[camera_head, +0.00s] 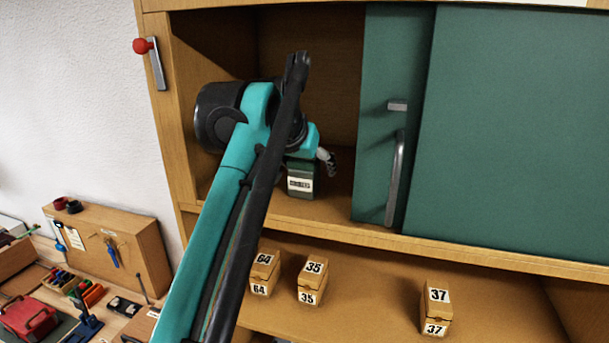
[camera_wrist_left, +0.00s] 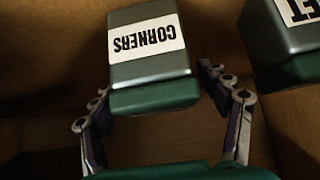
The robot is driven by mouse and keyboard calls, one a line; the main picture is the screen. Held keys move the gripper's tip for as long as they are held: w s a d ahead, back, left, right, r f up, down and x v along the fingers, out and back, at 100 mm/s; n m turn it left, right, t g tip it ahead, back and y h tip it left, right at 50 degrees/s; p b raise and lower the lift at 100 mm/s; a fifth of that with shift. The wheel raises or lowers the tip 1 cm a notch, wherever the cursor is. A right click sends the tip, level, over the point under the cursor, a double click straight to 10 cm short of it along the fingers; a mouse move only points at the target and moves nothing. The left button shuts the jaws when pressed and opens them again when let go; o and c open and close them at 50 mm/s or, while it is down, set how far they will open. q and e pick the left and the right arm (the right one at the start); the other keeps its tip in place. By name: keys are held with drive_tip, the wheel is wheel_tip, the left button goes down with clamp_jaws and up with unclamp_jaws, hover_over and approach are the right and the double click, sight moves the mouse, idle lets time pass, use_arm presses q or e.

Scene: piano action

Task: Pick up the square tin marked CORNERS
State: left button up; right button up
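The square tin marked CORNERS (camera_wrist_left: 152,72) is in the middle of the left wrist view, grey and green with an upside-down white label. My left gripper (camera_wrist_left: 157,84) is open, with one finger on each side of this tin and small gaps showing. In the head view my left arm reaches up into the open cabinet compartment, and part of my left gripper (camera_head: 328,160) shows past the wrist. A green tin with a white label (camera_head: 301,183) stands below it on the shelf; its label is too small to read. My right gripper is not in view.
A second tin (camera_wrist_left: 295,40), its label cut off, is close on the right in the left wrist view. The green sliding door (camera_head: 385,110) with its handle bounds the compartment on the right. Numbered boxes (camera_head: 311,282) stand on the lower shelf.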

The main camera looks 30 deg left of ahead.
use_arm(q)
drive_tip(key=c, duration=1.4)
